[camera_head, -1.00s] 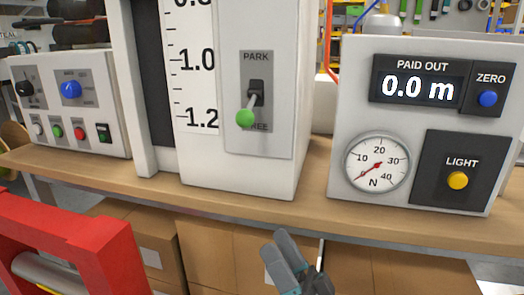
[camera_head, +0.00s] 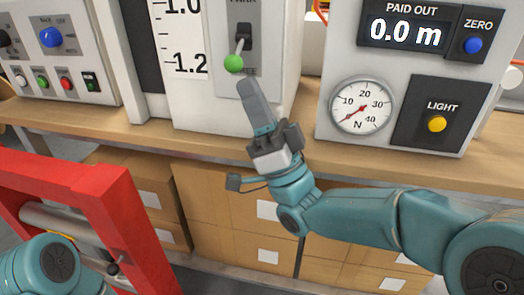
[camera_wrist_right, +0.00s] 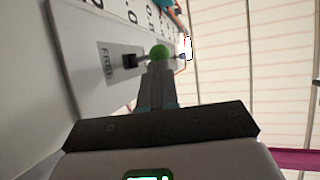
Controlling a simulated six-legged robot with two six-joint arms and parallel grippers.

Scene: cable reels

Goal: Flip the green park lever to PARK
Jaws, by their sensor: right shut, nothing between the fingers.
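The green-knobbed park lever (camera_head: 233,63) sits on a grey plate on the white panel, tilted down toward the FREE label. Its dark slot is above the knob. The PARK label is partly cut off at the top of the head view. My right gripper (camera_head: 247,90) is shut and empty, its fingers pointing up just below the knob. In the right wrist view the green knob (camera_wrist_right: 159,51) is right at the tips of my shut fingers (camera_wrist_right: 158,75). I cannot tell whether they touch. My left gripper is out of view.
To the right stands a white box with a PAID OUT display (camera_head: 404,31), a round gauge (camera_head: 361,105) and a yellow LIGHT button (camera_head: 437,123). A button panel (camera_head: 60,60) is at the left. A red frame (camera_head: 85,200) is at the lower left. Cardboard boxes (camera_head: 215,215) are under the wooden shelf.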

